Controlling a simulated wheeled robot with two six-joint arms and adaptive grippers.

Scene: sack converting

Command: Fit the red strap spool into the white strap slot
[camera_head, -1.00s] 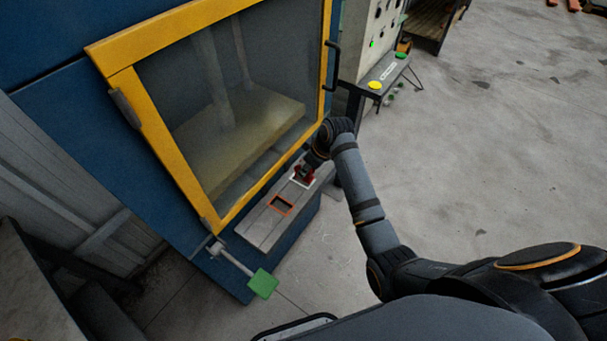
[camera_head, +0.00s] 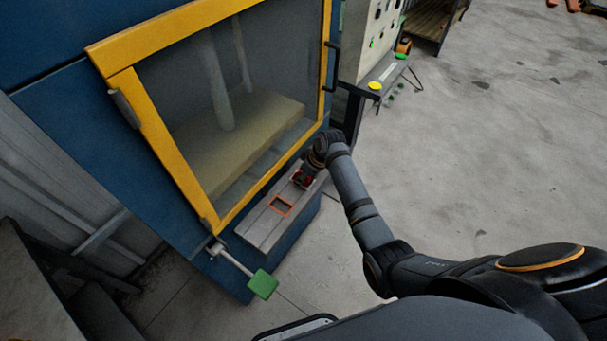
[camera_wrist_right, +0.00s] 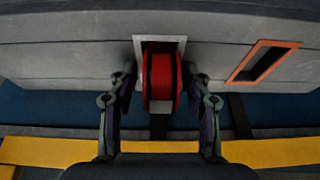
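The red strap spool (camera_head: 302,179) is at the white strap slot on the grey ledge under the yellow-framed window. In the right wrist view the spool (camera_wrist_right: 161,82) stands lined up in front of the white slot frame (camera_wrist_right: 138,45) and covers most of its opening. My right gripper (camera_head: 306,172) is at the spool, with one finger on each side; the wrist view shows the fingers (camera_wrist_right: 160,85) flanking it closely. How deep the spool sits in the slot is hidden. My left gripper is not in view.
An empty orange-framed slot (camera_head: 281,206) lies beside the white one on the ledge (camera_head: 262,228). A green-ended lever (camera_head: 262,284) sticks out at the ledge's near end. The yellow window frame (camera_head: 165,150) rises close behind my gripper. Open floor (camera_head: 480,160) lies to the right.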

